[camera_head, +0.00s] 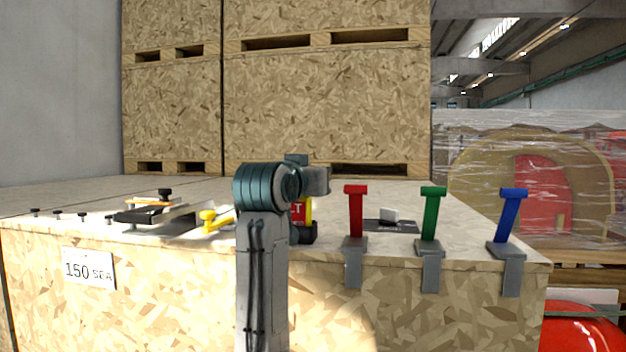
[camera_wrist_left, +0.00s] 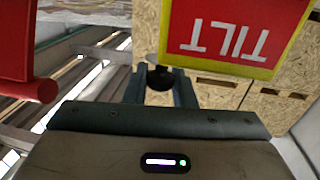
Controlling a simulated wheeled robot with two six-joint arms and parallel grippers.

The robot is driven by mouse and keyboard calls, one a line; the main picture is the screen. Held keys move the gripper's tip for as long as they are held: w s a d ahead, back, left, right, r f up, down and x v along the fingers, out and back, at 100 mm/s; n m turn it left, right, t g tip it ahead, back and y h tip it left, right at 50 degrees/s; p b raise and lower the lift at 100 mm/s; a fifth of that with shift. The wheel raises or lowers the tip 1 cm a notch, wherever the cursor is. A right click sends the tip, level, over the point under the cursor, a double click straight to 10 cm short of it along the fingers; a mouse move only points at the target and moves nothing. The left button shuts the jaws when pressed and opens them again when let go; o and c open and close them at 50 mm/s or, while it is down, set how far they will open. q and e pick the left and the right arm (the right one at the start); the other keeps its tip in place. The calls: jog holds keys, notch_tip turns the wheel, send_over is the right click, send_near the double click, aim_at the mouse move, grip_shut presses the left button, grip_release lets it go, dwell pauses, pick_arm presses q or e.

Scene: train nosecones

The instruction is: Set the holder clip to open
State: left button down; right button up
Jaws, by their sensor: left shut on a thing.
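My left gripper (camera_wrist_left: 160,92) is shut on a dark round knob (camera_wrist_left: 158,77) on a pale stem in the left wrist view. A red sign with a yellow border, reading TILT upside down (camera_wrist_left: 225,35), is close beside the knob. In the head view my left arm rises in front and covers part of the red and yellow sign (camera_head: 298,211); the fingertips cannot be made out there. I cannot tell for sure which piece is the holder clip, nor its setting. My right gripper is in neither view.
Red (camera_head: 355,215), green (camera_head: 432,215) and blue (camera_head: 508,215) levers stand clamped along the table's front edge (camera_head: 390,258). The red lever (camera_wrist_left: 28,65) is near my left gripper. A yellow-handled piece (camera_head: 212,221) and a dark fixture (camera_head: 160,212) lie left. Stacked crates (camera_head: 320,105) stand behind.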

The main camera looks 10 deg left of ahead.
pick_arm(q)
jog(key=shift+r, duration=0.1)
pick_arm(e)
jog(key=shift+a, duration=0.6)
pick_arm(q)
jog(key=c, duration=1.3)
grip_release()
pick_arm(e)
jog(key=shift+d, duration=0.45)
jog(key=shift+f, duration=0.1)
pick_arm(q)
jog(key=shift+s+b, duration=0.25)
jog(key=shift+b, duration=0.05)
jog(key=shift+s+a+b, duration=0.15)
jog(key=shift+s+b, duration=0.75)
jog(key=shift+s, duration=0.8)
jog(key=shift+s+a+b, duration=0.2)
jog(key=shift+s+b, duration=0.65)
jog(key=shift+s, duration=0.85)
jog(key=shift+s+a+b, duration=0.15)
jog(key=shift+s+b, duration=0.75)
jog(key=shift+s, duration=0.8)
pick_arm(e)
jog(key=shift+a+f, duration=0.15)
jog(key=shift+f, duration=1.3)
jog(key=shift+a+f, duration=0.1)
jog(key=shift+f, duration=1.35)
